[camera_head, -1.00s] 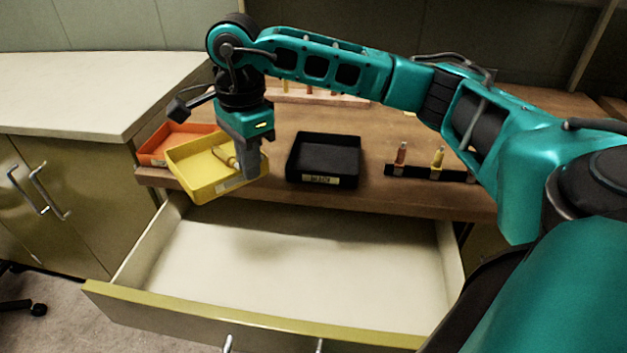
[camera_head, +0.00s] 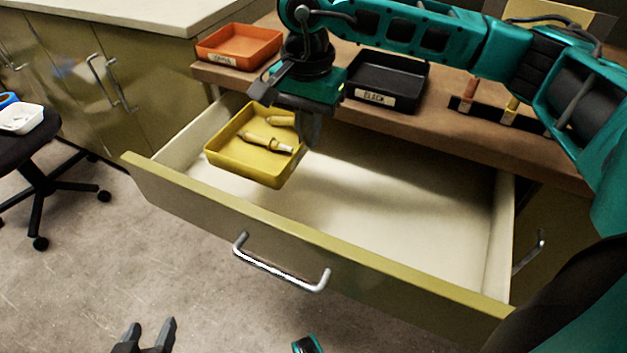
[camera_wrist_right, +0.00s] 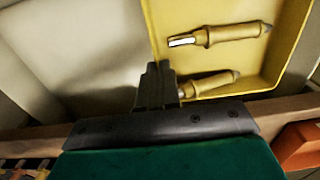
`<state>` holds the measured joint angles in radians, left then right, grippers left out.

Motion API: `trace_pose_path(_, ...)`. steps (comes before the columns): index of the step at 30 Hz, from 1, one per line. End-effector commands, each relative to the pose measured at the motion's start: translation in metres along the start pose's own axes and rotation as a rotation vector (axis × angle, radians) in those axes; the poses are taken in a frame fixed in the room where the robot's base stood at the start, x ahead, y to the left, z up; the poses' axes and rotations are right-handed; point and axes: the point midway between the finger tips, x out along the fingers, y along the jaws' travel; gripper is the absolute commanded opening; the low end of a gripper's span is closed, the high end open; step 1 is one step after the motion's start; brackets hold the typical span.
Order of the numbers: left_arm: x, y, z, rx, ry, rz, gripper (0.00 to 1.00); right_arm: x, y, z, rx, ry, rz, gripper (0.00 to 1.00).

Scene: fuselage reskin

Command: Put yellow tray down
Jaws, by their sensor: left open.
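The yellow tray (camera_head: 235,160) is over the left part of the open drawer (camera_head: 400,205), held by its right wall. Whether its underside touches the drawer cannot be told. Two tan-yellow pin-like fasteners (camera_head: 268,142) lie in it; they also show in the right wrist view (camera_wrist_right: 225,34). My right gripper (camera_head: 312,135) is shut on the tray wall, its fingers (camera_wrist_right: 158,85) at the tray edge in the wrist view. My left gripper (camera_head: 151,328) is open and empty at the bottom left, low in front of the drawer.
An orange tray (camera_head: 240,60) and a black tray (camera_head: 385,98) labelled BLACK stand on the wooden worktop behind the drawer. A dark strip with upright fasteners (camera_head: 500,117) is right of them. The drawer's middle and right are empty. A chair (camera_head: 30,150) stands far left.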

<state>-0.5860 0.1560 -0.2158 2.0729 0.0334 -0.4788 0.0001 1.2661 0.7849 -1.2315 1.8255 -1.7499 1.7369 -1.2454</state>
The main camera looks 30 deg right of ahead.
Motion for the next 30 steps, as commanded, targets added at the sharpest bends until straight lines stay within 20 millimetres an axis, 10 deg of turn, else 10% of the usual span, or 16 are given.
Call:
trace_pose_path(9,0.006,0.000,0.013,-0.001,-0.006,-0.001,0.53,0.068,0.000,0.000,0.001,-0.001,-0.001,0.00)
trace_pose_path(30,0.010,0.002,0.021,-0.014,-0.009,-0.001,0.53,0.116,0.000,0.000,0.001,0.000,-0.001,0.06)
